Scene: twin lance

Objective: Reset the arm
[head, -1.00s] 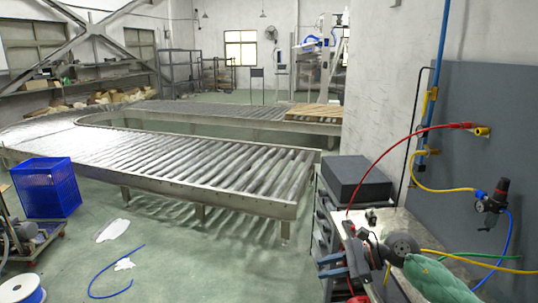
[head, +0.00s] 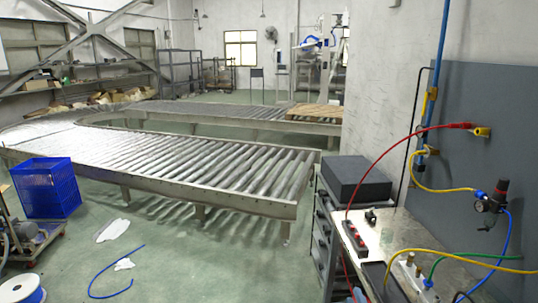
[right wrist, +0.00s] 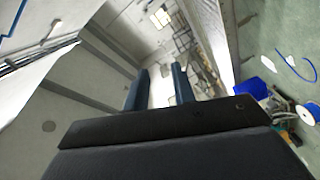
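My right gripper (right wrist: 160,70) shows in the right wrist view, its two dark blue fingers apart with nothing between them. It points toward the room and no surface is near its fingertips. Neither gripper shows in the head view now. My left arm and left gripper are out of both views.
A roller conveyor (head: 190,165) fills the middle. A blue crate (head: 46,187) and white spool (head: 22,287) stand on the left floor.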

